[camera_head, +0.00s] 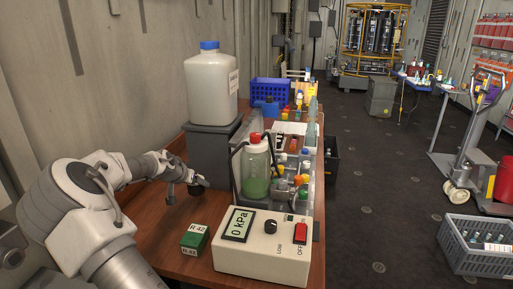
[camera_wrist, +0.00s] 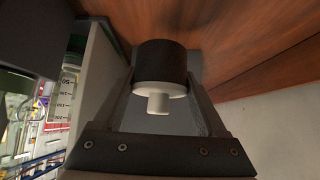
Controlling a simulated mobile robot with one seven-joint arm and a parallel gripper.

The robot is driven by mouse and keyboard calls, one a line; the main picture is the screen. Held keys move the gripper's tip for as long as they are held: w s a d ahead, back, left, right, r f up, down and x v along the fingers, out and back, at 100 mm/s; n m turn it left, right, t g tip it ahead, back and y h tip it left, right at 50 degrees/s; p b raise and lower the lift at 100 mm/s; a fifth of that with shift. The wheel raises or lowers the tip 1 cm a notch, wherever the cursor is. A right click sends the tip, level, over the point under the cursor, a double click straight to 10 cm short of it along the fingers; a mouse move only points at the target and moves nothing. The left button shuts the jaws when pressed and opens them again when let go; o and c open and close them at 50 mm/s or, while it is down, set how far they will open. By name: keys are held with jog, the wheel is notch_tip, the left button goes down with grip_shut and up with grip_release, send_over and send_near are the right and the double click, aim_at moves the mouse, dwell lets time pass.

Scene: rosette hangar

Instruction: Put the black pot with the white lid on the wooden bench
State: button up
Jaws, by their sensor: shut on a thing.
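The black pot (camera_wrist: 162,58) with its white lid (camera_wrist: 158,91) is between the fingers of my gripper (camera_wrist: 163,65) in the wrist view. My gripper is shut on it, and the lid's knob points toward the camera's lower side. In the head view my gripper (camera_head: 196,187) is low over the brown wooden bench (camera_head: 172,232), just in front of a grey box. The pot is small and dark there and hard to make out. The bench surface also shows close behind the pot in the wrist view (camera_wrist: 250,50). I cannot tell whether the pot touches it.
A white canister (camera_head: 211,90) stands on the grey box (camera_head: 208,145). A green-and-white carton (camera_head: 194,240), a pressure meter (camera_head: 262,250) and a bottle of green liquid (camera_head: 256,170) are near my gripper. Bare wood lies left of the carton.

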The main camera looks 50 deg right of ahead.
jog(key=shift+w+d+r+m+g, duration=0.3)
jog(key=shift+w+d+r+m, duration=0.15)
jog(key=shift+w, duration=0.2)
notch_tip(320, 180, down, 10)
jog(key=shift+r+b, duration=0.1)
jog(key=shift+b, duration=0.4)
jog(key=o, duration=1.3)
